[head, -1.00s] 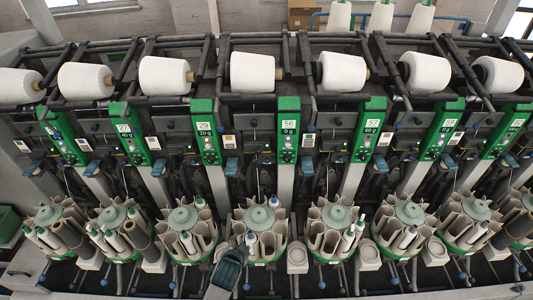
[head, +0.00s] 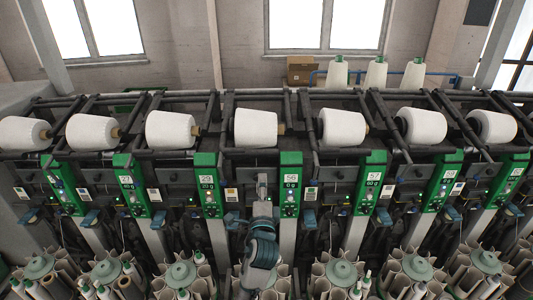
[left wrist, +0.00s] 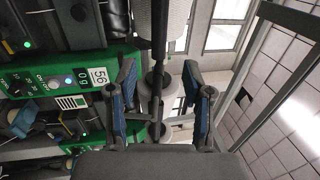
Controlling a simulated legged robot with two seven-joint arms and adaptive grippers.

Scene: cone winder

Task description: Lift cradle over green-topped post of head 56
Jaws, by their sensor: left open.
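The green-topped post of head 56 (head: 291,183) stands below the white cone (head: 256,127) in the head view. Its green panel with the number 56 (left wrist: 62,82) fills the left of the left wrist view. The cone sits in its dark cradle (head: 284,112). My left gripper (head: 262,182) is raised just left of the post, below the cone. In the left wrist view my left gripper (left wrist: 162,100) is open; a dark bar (left wrist: 158,50) shows between the two fingers, and I cannot tell whether it touches them. My right gripper is not in view.
Posts of head 29 (head: 208,185) and head 57 (head: 369,182) stand on either side. Bobbin magazines (head: 337,275) line the bottom. Spare cones (head: 376,74) and a cardboard box (head: 300,69) are behind the machine.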

